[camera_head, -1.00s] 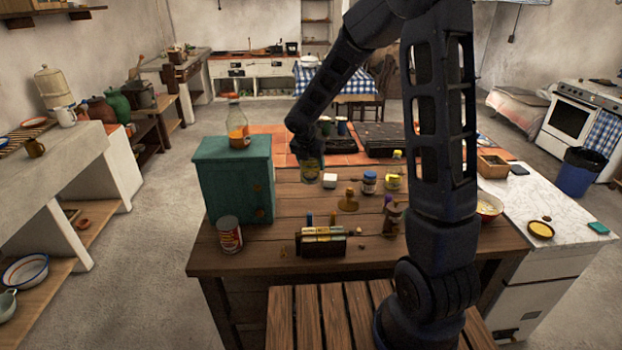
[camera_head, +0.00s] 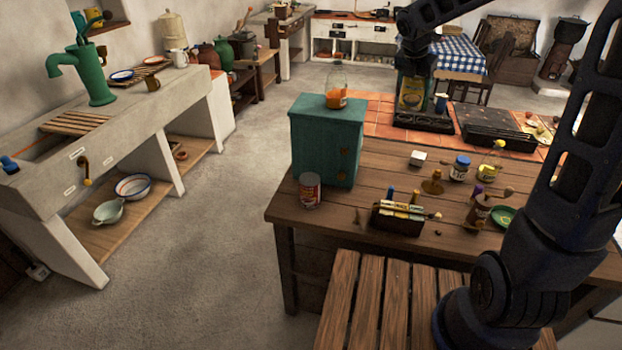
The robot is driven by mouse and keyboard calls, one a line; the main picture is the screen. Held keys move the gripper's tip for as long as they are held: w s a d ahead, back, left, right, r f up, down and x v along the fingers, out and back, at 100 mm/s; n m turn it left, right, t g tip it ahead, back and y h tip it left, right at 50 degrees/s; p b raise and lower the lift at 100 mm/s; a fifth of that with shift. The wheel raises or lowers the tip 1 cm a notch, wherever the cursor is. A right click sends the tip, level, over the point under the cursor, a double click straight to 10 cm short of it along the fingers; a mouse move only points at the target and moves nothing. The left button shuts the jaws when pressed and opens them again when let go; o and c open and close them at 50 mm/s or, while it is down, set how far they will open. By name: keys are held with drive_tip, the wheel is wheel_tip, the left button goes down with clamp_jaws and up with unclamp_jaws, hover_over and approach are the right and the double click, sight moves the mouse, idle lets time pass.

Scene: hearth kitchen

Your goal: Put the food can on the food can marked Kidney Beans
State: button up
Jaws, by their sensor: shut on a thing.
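My gripper (camera_head: 412,74) is shut on a food can (camera_head: 411,97) with a yellow and green label. The can is upright and appears against the dark stove grate at the back of the wooden table. The gap below it is hard to judge. Another food can (camera_head: 309,191), with a red and pale label, stands upright at the table's left front corner, in front of the teal cabinet. Its lettering is too small to read. My gripper is well behind it and to its right, and the two cans are apart.
A dark box of small packets (camera_head: 399,217) lies to the can's right. Small jars (camera_head: 460,168) stand farther right. Wood between cabinet and box is mostly bare.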

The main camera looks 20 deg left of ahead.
drive_tip(key=r, duration=0.2)
drive_tip(key=shift+s+a+r, duration=0.1)
drive_tip(key=shift+a+r, duration=0.3)
drive_tip(key=s+a+n, duration=0.2)
drive_tip(key=s+a, duration=0.3)
drive_tip(key=a, duration=0.8)
drive_tip(key=n+y, duration=0.2)
hover_over(311, 177)
wheel_tip(311, 177, down, 25)
drive_tip(key=shift+f, duration=0.1)
drive_tip(key=shift+f, duration=0.1)
drive_tip(key=o, duration=1.4)
